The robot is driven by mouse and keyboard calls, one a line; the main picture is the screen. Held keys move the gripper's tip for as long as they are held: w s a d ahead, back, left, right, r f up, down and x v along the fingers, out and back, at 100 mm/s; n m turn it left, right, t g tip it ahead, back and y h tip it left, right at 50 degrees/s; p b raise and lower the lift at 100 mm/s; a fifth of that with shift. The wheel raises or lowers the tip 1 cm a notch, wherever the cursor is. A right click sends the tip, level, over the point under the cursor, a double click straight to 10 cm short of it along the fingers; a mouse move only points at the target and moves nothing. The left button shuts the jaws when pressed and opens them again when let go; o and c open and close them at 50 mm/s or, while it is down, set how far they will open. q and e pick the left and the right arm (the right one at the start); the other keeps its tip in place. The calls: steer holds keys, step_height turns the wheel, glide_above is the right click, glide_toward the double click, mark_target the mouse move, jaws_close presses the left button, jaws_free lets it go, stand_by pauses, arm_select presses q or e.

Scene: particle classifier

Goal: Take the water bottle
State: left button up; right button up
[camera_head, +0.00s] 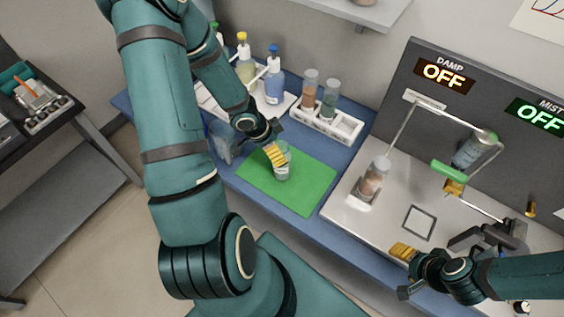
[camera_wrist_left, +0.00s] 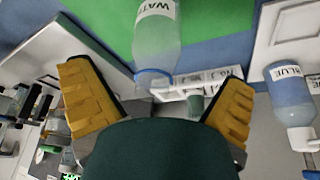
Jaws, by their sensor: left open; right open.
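The water bottle (camera_head: 283,172) is a clear bottle with a white label, standing on the green mat (camera_head: 310,190) in the head view. In the left wrist view the water bottle (camera_wrist_left: 157,40) shows at the top centre, its label partly cut off at the edge. My left gripper (camera_head: 275,155) is at the bottle and covers part of it. In the left wrist view its two yellow fingers are spread, with the bottle ahead between them; I cannot tell whether they touch it. My right gripper (camera_head: 402,272) is open and empty at the bench's front edge.
A blue-labelled bottle (camera_head: 274,84) and a yellow-capped bottle (camera_head: 244,66) stand on a white tray behind the mat. A white rack (camera_head: 325,124) holds two jars. To the right, a metal platform (camera_head: 345,204) carries a jar and an apparatus.

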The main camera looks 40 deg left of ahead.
steer(key=shift+f+b, duration=2.3)
steer(key=shift+f, duration=0.2)
steer(key=shift+w+a+f+b, duration=0.1)
steer(key=shift+f+b, duration=0.25)
steer(key=shift+f, duration=0.05)
arm_select(q)
steer(key=x, duration=0.5)
steer(key=shift+s+d+f, duration=0.1)
steer(key=shift+d+f, duration=0.05)
steer(key=shift+d, duration=0.1)
arm_select(e)
steer(key=shift+r, duration=0.1)
arm_select(q)
steer(key=c, duration=1.3)
arm_select(e)
steer(key=shift+r, duration=0.1)
arm_select(q)
step_height(320, 180, up, 6)
steer(key=p, duration=0.5)
steer(key=shift+f, duration=0.2)
steer(key=shift+a+r+p, duration=0.15)
steer(key=shift+r+p, duration=0.2)
steer(key=shift+r, duration=1.85)
arm_select(e)
steer(key=shift+r, duration=2.85)
